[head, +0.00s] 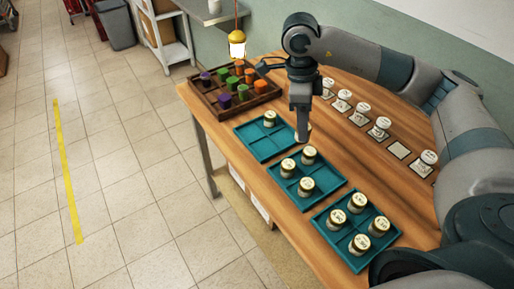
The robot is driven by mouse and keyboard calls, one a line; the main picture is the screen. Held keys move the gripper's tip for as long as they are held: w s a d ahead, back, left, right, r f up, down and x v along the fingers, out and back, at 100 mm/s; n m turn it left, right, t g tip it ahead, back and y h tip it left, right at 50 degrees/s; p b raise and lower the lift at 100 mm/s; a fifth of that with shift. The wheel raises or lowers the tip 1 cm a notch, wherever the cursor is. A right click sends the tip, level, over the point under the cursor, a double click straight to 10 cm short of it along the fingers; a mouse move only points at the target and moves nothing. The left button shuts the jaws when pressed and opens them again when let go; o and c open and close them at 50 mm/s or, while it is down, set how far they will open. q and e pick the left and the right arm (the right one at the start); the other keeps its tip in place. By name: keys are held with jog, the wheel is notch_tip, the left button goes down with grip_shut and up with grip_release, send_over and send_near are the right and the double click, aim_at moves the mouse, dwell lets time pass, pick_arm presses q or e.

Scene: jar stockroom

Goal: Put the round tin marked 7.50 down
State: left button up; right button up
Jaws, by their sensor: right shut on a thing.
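My right gripper (302,137) points down over the back right edge of the far teal tray (262,147). It is shut on a round tin (309,128), mostly hidden behind the fingers; only a pale bit shows. Its marking cannot be read, and I cannot tell whether it touches the tray. The far tray holds one other tin (269,118) in its back compartment. The middle tray (325,202) holds three tins and the front tray (358,262) several. My left gripper is not in view.
Pale-lidded jars stand on cards along the wall side, with one bare card (398,149) among them. A dark wooden crate (212,107) of coloured jars sits at the table's far end, near a hanging lantern (237,46). Tiled floor is clear at left.

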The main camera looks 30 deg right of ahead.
dwell(0.3)
jog(key=shift+w+a, duration=0.1)
jog(key=shift+w, duration=0.05)
jog(key=w+a+f+p, duration=0.1)
jog(key=w+f, duration=0.1)
jog(key=w, duration=0.1)
jog(key=w+a+f+p, duration=0.2)
jog(key=w, duration=0.1)
jog(key=w+a+f+p, duration=0.2)
jog(key=w, duration=0.1)
jog(key=shift+w+a+f, duration=0.25)
jog(key=shift+f, duration=0.1)
jog(key=shift+w+f, duration=0.15)
notch_tip(320, 180, down, 3)
jog(key=shift+a+f+p, duration=0.1)
jog(key=shift+p, duration=0.95)
jog(key=shift+f, duration=0.4)
